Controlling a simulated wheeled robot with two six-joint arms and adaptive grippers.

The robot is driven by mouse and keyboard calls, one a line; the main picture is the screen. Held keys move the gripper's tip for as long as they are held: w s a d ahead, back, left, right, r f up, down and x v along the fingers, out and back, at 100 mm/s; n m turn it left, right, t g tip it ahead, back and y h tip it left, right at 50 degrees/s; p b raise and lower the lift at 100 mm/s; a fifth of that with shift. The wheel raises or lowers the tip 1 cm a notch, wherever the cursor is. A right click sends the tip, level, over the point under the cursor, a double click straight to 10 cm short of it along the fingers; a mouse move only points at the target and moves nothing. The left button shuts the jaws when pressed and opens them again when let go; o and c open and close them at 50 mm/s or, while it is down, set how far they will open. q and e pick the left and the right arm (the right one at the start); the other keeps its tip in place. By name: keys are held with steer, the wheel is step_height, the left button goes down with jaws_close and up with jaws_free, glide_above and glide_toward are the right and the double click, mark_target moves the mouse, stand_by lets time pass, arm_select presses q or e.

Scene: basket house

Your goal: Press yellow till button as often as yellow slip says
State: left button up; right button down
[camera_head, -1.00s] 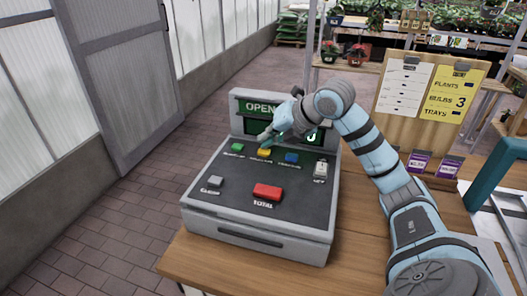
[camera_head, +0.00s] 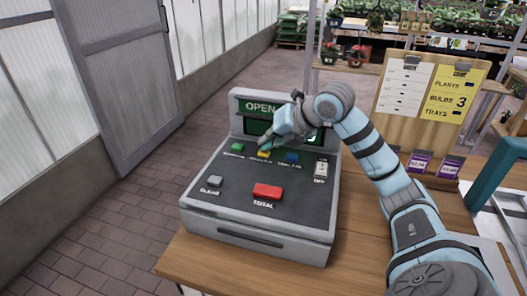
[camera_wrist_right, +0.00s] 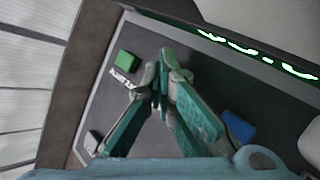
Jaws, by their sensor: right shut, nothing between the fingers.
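The grey till (camera_head: 262,226) stands on the wooden table. Its yellow button (camera_head: 264,154) sits between the green button (camera_head: 236,146) and the blue button (camera_head: 292,157). My right gripper (camera_head: 265,146) is shut and empty, its tips pointing down right at the yellow button; I cannot tell whether they touch it. In the right wrist view the closed fingers (camera_wrist_right: 162,62) hide the yellow button. The yellow slip (camera_head: 456,88) on the wooden board reads PLANTS, BULBS 3, TRAYS. My left gripper is out of view.
The till also has a red TOTAL button (camera_head: 267,191), a grey CLEAR button (camera_head: 215,181) and a white key (camera_head: 321,168). My gripper partly covers the display (camera_head: 257,126). A white slip (camera_head: 407,87) hangs beside the yellow one. Purple packets (camera_head: 418,161) stand below the board.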

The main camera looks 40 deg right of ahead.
steer(key=shift+r+p, duration=0.9)
step_height(320, 180, up, 5)
steer(key=p, duration=0.4)
steer(key=shift+p, duration=0.35)
stand_by(1.4)
